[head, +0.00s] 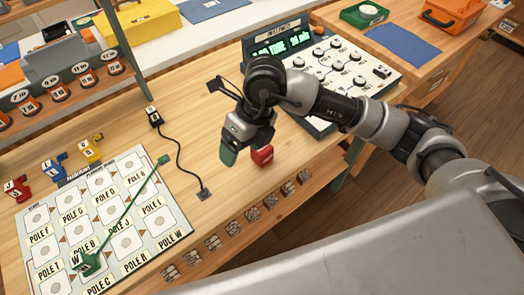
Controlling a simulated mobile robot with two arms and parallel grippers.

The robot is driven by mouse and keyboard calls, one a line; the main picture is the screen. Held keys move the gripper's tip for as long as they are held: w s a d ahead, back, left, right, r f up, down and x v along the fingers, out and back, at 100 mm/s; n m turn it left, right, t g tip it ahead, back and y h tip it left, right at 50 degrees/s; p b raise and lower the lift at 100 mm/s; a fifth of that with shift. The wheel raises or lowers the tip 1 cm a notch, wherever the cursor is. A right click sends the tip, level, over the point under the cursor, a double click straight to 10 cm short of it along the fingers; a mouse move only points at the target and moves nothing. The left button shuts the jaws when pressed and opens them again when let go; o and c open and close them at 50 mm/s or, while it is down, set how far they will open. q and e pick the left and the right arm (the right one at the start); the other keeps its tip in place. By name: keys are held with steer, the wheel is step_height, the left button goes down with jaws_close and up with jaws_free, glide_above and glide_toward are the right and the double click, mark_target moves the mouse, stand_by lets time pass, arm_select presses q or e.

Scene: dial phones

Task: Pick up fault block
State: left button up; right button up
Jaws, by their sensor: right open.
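A small red block (262,156) sits on the wooden bench near its front edge, and I take it to be the fault block, though no label on it can be read. My right gripper (246,153) reaches in from the right and points down just over the red block. It is open, with a green piece at its left side. The gripper partly covers the red block, and I cannot tell whether they touch. My left gripper is not in view.
A board of POLE squares (107,213) with a green W piece (83,263) lies at the left. A black block (153,116) has a cable to a socket (204,195). A dial console (340,75) stands behind my right arm. Several small labelled tiles (212,241) line the front edge.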

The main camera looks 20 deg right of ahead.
mark_target(264, 154)
steer(key=w+d+h, duration=0.1)
steer(key=d, duration=0.1)
steer(key=d+h, duration=0.1)
steer(key=w+d+m+t+h, duration=0.1)
steer(key=d, duration=0.1)
steer(key=shift+w+d+r+h, duration=0.1)
steer(key=shift+w+d+h, duration=0.2)
step_height(264, 154, down, 5)
steer(key=shift+d+r, duration=0.1)
steer(key=shift+r, duration=0.1)
steer(key=shift+w+f+p, duration=0.2)
steer(key=shift+f+p, duration=0.15)
steer(key=shift+f, duration=1.15)
steer(key=shift+w+f+p, duration=0.15)
steer(key=shift+f+p, duration=0.2)
steer(key=shift+f, duration=1.1)
steer(key=c, duration=1)
steer(key=shift+r, duration=0.15)
